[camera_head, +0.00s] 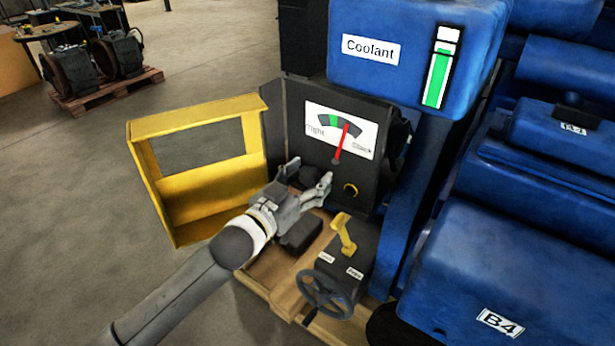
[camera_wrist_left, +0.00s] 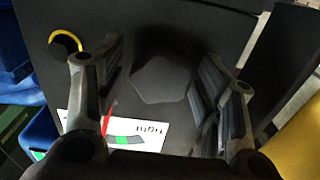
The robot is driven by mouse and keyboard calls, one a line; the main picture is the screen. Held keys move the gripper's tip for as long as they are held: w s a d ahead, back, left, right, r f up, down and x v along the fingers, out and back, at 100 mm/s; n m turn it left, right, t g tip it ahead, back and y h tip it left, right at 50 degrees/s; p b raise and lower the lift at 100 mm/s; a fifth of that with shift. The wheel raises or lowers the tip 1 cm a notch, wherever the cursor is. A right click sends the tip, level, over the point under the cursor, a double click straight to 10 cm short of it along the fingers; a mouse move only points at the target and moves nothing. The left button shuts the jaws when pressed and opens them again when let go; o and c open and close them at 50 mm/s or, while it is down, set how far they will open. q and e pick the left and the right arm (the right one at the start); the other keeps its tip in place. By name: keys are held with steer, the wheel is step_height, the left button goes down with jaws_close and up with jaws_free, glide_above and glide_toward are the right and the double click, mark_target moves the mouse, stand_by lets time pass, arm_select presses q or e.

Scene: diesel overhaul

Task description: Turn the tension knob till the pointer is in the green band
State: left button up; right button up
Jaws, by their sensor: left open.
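The tension dial (camera_head: 359,140) is a white plate marked "Tight" at left and "Slack" at right. Its red pointer (camera_head: 340,145) leans right, with its tip just right of the green band (camera_head: 334,121), on the dark part. A dark, faceted knob (camera_wrist_left: 160,80) sits on the black panel; in the head view (camera_head: 311,174) it is partly hidden by my gripper. My left gripper (camera_head: 310,176) is open in front of the knob. In the left wrist view the knob lies between the spread fingers (camera_wrist_left: 161,75); I cannot tell whether they touch it. My right gripper is not in view.
A yellow-framed door (camera_head: 205,196) stands open left of the panel. Below are a yellow lever (camera_head: 343,235) and a handwheel (camera_head: 326,293). The blue coolant tank (camera_head: 400,85) overhangs above; blue engine parts crowd the right.

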arm_select(q)
steer(key=c, duration=1)
steer(key=shift+m, duration=0.3)
